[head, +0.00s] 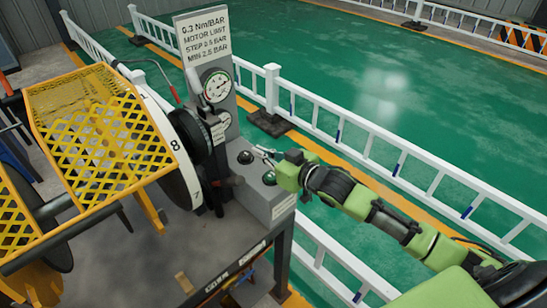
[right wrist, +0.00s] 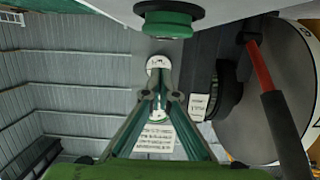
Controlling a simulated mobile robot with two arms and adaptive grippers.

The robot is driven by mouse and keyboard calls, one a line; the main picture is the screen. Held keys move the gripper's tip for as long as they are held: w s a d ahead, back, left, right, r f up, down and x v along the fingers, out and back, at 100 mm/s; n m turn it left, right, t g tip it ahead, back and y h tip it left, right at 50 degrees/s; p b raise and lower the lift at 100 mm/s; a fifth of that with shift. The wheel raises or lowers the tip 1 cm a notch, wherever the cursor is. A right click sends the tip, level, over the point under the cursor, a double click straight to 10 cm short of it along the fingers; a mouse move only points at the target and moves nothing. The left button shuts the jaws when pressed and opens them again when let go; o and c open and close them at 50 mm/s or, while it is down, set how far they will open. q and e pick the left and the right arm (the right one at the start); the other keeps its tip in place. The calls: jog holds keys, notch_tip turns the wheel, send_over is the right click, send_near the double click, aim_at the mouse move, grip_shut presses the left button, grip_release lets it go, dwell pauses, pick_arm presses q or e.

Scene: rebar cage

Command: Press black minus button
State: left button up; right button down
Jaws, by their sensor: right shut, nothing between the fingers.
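A grey control box (head: 262,204) carries two dark round buttons on its sloped top. One button (head: 245,157) is at the back and one (head: 270,179) is nearer the front; no minus sign is readable on either. My right gripper (head: 263,153) is shut and empty, reaching in from the right above the box, beside the buttons. In the right wrist view its closed fingertips (right wrist: 160,65) point away, below a green button in a black ring (right wrist: 168,20). Contact with a button cannot be made out. I do not see my left gripper.
A grey panel (head: 190,34) with text and pressure gauges (head: 216,86) stands behind the box. A numbered wheel (head: 177,160) and yellow mesh guard (head: 85,115) stand to the left. White railings (head: 345,135) run behind my right arm.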

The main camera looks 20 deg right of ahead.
jog(key=shift+b+v, duration=0.3)
jog(key=shift+v, duration=2.3)
